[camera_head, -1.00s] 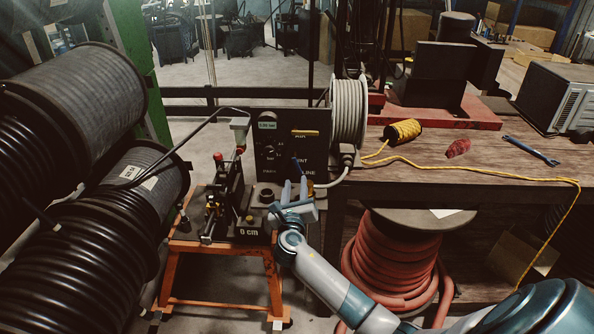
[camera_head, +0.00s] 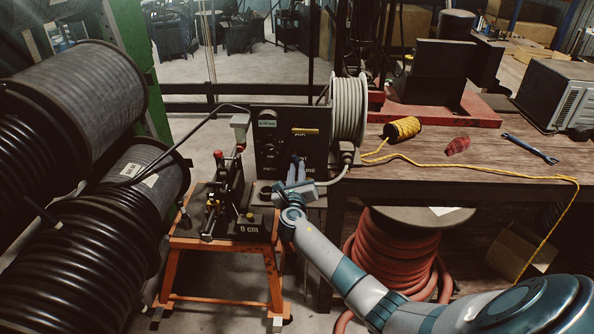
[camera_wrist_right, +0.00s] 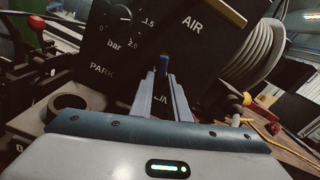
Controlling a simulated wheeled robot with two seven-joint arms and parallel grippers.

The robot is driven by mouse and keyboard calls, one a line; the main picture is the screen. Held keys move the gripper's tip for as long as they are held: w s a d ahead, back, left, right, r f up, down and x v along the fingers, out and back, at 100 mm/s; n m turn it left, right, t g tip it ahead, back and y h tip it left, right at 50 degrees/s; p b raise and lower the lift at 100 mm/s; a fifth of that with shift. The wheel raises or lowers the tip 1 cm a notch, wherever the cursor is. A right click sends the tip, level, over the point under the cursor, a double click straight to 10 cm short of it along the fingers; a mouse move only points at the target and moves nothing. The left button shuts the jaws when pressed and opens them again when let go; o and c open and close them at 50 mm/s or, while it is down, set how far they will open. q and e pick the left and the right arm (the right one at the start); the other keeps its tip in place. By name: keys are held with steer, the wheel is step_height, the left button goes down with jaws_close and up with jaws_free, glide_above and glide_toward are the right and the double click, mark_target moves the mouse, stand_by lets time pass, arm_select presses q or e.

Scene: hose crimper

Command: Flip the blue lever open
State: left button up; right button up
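The blue lever (camera_wrist_right: 163,64) stands upright on the front of the black control panel (camera_wrist_right: 92,60), below the "AIR" label. In the head view it is a small dark blue piece (camera_head: 295,158) just beyond the fingertips of my right gripper (camera_head: 297,166). In the wrist view my right gripper (camera_wrist_right: 159,79) has its two fingers apart, with the lever's lower part at the gap, nearer the right finger. I cannot tell whether a finger touches it. My left gripper is not in view.
The crimper (camera_head: 230,200) with red knobs stands left of my gripper on an orange stand (camera_head: 172,270). A grey hose coil (camera_head: 349,110) is right of the panel. The workbench (camera_head: 450,185) holds yellow cord (camera_head: 403,128) and a wrench (camera_head: 530,148). Large black hose reels (camera_head: 90,250) fill the left.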

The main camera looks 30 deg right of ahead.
jaws_close()
steer(key=shift+w+a+f+m+b, duration=0.15)
steer(key=shift+m+b, duration=0.15)
steer(key=shift+m, duration=0.2)
steer(key=shift+w+a+f+m+b, duration=0.1)
steer(key=shift+m+b, duration=0.15)
steer(key=shift+m, duration=0.25)
steer(key=shift+w+a+r+m+b, duration=0.1)
steer(key=shift+a+m+b, duration=0.1)
steer(key=shift+m, duration=0.35)
steer(key=shift+a+r+m+b, duration=0.1)
steer(key=shift+m+b, duration=0.05)
steer(key=shift+m, duration=0.4)
steer(key=o, duration=0.5)
jaws_free()
steer(key=shift+o, duration=0.2)
steer(key=b+v, duration=0.2)
steer(key=v, duration=1.5)
steer(key=shift+s+b, duration=0.2)
steer(key=shift+b, duration=0.2)
